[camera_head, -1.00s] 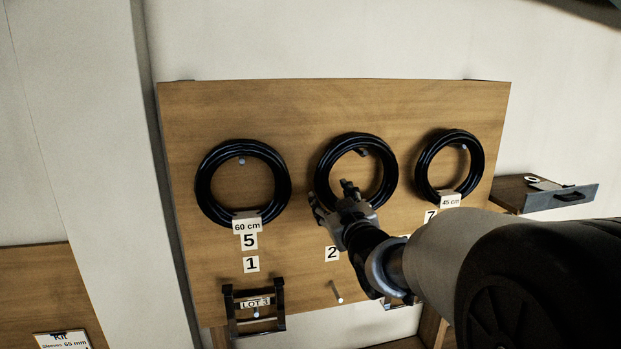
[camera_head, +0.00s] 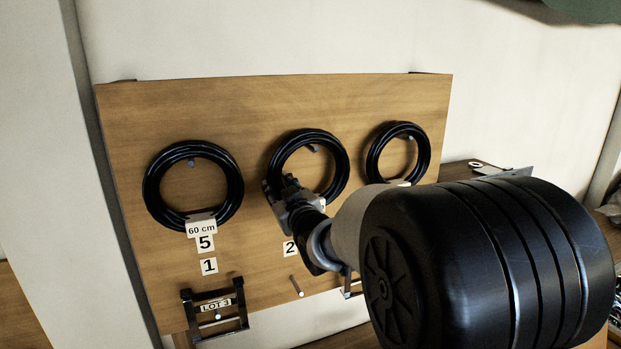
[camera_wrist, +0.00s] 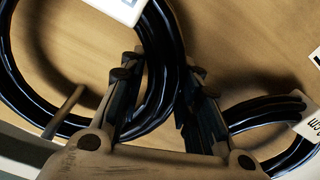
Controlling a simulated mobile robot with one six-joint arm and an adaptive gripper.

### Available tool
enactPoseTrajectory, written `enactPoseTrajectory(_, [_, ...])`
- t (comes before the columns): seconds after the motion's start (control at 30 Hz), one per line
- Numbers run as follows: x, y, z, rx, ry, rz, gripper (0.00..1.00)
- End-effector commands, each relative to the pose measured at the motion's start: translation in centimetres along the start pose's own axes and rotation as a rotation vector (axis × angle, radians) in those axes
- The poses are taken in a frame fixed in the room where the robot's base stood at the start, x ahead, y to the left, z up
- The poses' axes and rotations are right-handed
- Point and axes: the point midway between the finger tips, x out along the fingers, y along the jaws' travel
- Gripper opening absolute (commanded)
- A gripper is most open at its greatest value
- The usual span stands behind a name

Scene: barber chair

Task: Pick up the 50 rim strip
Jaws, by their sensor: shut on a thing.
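Three black coiled strips hang on a wooden board. The middle coil (camera_head: 345,165) hangs around a peg, and its size tag is hidden from the head view behind my arm. My gripper (camera_head: 281,185) is at its lower left. In the wrist view, my gripper (camera_wrist: 165,95) has one finger on each side of the middle coil's strands (camera_wrist: 160,45), shut on them. A white tag (camera_wrist: 118,8) on this coil shows only in part, with no readable number. The coil still looks round and close to the board.
The left coil (camera_head: 151,185) bears a "60 cm" tag (camera_head: 201,228). Bare pegs (camera_head: 297,287) and a "LOT 3" bracket (camera_head: 242,302) are below. A shelf (camera_head: 459,171) is at right.

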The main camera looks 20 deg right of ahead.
Motion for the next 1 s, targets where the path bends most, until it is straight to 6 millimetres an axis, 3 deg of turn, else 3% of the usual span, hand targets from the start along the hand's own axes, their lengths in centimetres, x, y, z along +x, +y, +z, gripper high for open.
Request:
enactPoseTrajectory(0.3, [0.0,0.0,0.1,0.001,-0.001,0.000,0.00])
enactPoseTrajectory(0.63, [0.0,0.1,-0.3,0.000,0.002,0.001,0.00])
enactPoseTrajectory(0.77, [0.0,0.6,-1.9,-0.001,0.005,0.001,0.00])
enactPoseTrajectory(1.0, [0.0,2.1,-6.7,-0.003,0.007,0.001,0.00])
